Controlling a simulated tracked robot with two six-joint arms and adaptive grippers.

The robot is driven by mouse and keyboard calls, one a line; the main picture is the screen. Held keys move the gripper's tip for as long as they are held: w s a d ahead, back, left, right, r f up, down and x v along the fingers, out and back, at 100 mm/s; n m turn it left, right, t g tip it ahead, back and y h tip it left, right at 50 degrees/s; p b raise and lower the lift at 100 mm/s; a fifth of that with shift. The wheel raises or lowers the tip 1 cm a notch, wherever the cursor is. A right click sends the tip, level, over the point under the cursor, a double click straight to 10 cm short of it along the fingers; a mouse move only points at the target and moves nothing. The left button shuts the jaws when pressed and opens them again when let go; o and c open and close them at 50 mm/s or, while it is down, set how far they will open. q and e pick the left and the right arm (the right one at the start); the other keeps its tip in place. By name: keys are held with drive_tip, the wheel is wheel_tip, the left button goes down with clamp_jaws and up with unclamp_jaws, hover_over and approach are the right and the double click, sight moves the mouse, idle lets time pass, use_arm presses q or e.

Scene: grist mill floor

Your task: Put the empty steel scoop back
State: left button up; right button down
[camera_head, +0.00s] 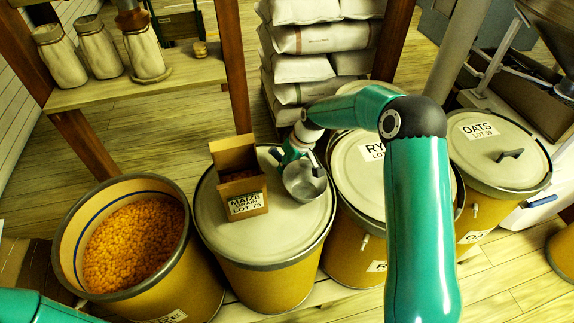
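The steel scoop (305,183) is at the right side of the pale lid (258,236) of the middle drum. Its round bowl faces up and looks empty. My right gripper (291,156) is at the scoop's far end and appears shut on its handle, which is mostly hidden by the fingers. I cannot tell whether the bowl touches the lid or hangs just above it. Only a green part of my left arm shows at the lower left corner; its gripper is out of view.
An open cardboard box (245,190) labelled maize stands on the same lid, left of the scoop. An open drum of orange maize (133,243) is at left. Lidded rye (355,180) and oats (500,148) drums stand right. Jars (98,48) stand on a wooden shelf (190,75).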

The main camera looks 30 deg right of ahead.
sight(300, 163)
drive_tip(key=shift+f, duration=0.2)
drive_tip(key=c, duration=1)
unclamp_jaws()
drive_tip(key=shift+r, duration=0.15)
drive_tip(key=v, duration=1.1)
drive_tip(key=shift+s+r+b, duration=0.15)
drive_tip(key=shift+r+b, duration=0.2)
drive_tip(key=shift+r, duration=0.05)
